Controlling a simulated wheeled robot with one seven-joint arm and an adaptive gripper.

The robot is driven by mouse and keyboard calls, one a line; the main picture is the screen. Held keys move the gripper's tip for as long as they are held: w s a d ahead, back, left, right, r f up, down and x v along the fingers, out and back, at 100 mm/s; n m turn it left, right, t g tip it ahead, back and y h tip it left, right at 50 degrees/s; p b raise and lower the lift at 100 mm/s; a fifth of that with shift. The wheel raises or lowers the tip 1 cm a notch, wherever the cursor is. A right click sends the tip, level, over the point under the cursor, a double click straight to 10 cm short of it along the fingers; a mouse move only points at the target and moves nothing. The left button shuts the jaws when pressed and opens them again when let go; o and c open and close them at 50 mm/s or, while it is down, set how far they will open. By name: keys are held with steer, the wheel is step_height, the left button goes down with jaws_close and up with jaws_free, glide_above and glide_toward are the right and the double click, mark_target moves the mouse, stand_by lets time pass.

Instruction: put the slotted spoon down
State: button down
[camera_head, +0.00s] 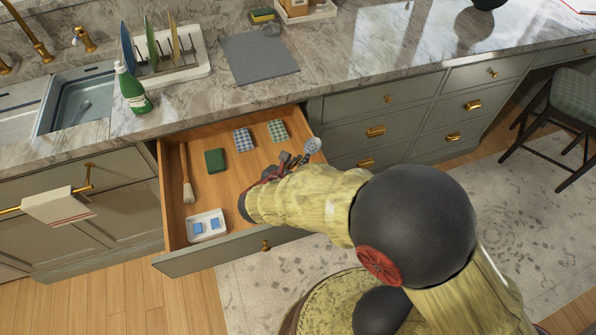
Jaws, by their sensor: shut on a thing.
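The slotted spoon (312,146) shows its pale perforated head at the right side of the open drawer, near the drawer's right wall. My gripper (287,164) is shut on the spoon and reaches over the right part of the drawer (217,253). Most of the spoon's handle is hidden by the gripper and my arm. I cannot tell whether the spoon touches the drawer.
The drawer holds a brush (187,178), a green item (215,161), two checked cloths (243,139) and a white tray (206,226) with blue pieces. Its middle floor is clear. The marble counter (330,75) above has a grey mat (259,57), a dish rack (190,72) and a green bottle (131,90).

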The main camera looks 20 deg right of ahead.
steer(key=shift+w+a+f+b, duration=0.15)
steer(key=shift+f+b, duration=0.4)
steer(key=shift+f, duration=0.45)
steer(key=shift+w+a+f+b, duration=0.15)
steer(key=shift+f+b, duration=0.35)
steer(key=shift+f, duration=0.45)
steer(key=shift+s, duration=0.1)
steer(key=shift+f+b, duration=0.4)
steer(key=shift+f, duration=0.1)
steer(key=shift+f, duration=0.1)
steer(key=c, duration=2)
jaws_free()
steer(key=shift+o, duration=0.2)
